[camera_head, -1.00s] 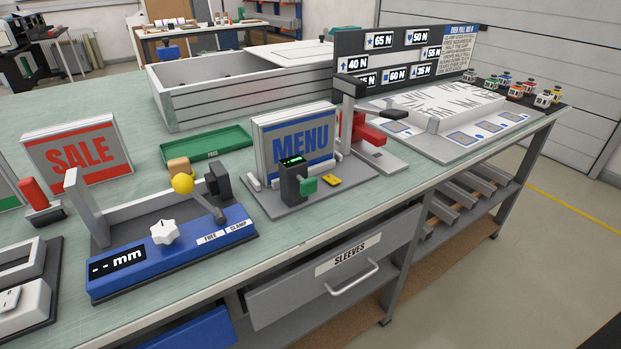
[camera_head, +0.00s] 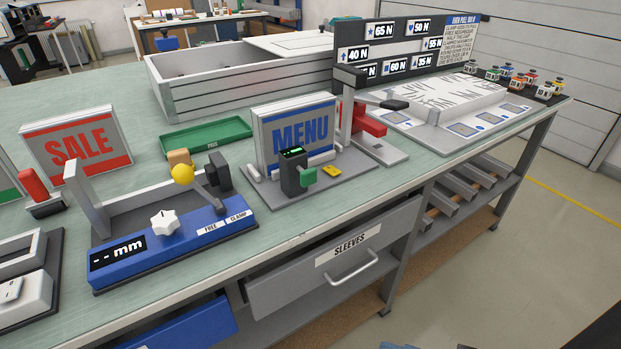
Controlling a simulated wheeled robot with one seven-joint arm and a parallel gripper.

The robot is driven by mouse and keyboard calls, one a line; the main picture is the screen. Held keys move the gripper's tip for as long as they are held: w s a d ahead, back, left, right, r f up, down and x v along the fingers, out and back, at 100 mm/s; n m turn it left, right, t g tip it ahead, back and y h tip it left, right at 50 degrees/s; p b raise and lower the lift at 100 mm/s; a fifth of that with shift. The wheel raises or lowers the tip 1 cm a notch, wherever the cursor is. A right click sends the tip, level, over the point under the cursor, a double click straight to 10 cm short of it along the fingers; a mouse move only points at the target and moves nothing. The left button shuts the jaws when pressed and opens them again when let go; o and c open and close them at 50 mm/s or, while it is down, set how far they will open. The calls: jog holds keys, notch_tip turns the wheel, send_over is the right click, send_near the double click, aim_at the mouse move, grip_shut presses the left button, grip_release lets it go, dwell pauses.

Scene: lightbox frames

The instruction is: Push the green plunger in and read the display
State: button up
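The green plunger (camera_head: 308,176) sticks out of the front right side of a small dark gauge block (camera_head: 291,178). The block stands on a grey base plate (camera_head: 290,200) in front of the MENU sign (camera_head: 297,122). A small display (camera_head: 292,152) with green characters is on top of the block; the characters are too small to read. My gripper is not recognisable in the view, and nothing touches the plunger.
A blue fixture (camera_head: 175,245) with a white knob and yellow ball lever stands to the left, its display showing "-- mm". A small yellow piece (camera_head: 331,171) lies right of the plunger. The SLEEVES drawer (camera_head: 335,260) is below. Dark shapes edge in at the bottom right.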

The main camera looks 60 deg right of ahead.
jog(key=shift+c, duration=0.4)
grip_shut()
dwell(1.4)
